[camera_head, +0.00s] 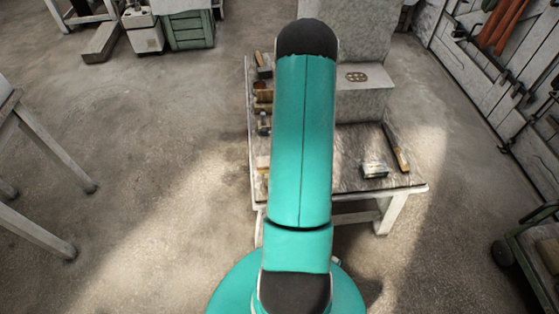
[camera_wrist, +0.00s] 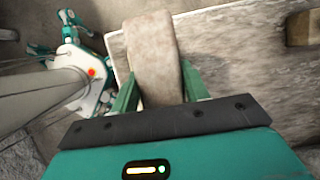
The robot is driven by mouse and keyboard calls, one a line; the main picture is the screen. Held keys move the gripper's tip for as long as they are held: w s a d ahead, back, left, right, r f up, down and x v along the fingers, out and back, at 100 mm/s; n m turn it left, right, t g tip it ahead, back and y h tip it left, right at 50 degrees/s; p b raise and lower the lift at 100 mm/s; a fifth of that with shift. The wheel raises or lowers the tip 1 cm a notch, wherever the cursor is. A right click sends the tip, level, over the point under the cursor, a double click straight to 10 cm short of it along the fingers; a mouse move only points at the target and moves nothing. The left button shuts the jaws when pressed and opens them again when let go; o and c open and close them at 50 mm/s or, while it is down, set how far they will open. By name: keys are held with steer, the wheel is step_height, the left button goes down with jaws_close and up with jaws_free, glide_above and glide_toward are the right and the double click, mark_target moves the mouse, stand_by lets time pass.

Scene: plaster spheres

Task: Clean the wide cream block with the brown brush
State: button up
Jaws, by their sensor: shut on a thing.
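My gripper (camera_wrist: 155,95) shows in the wrist view, its green fingers shut on a pale tan, elongated thing (camera_wrist: 154,42) with a rounded end. I cannot tell whether this is the brown brush; no bristles show. It is held over or beside the edge of the marbled tabletop. In the head view my arm hides the gripper and what it holds. A wide pale cream-grey block (camera_head: 365,105) stands on the table (camera_head: 345,165), partly behind my arm.
A tool with a brown handle (camera_head: 401,160) and a small pale box (camera_head: 374,169) lie at the table's right. Several small items (camera_head: 263,123) line its left edge. A brown block (camera_wrist: 303,28) shows in the wrist view.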

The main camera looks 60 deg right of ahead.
steer(key=shift+w+a, duration=0.75)
steer(key=shift+w, duration=0.05)
steer(key=shift+s+d, duration=1.5)
steer(key=shift+s, duration=0.15)
steer(key=shift+w+a, duration=1.5)
steer(key=shift+w, duration=0.2)
steer(key=shift+s+d, duration=0.1)
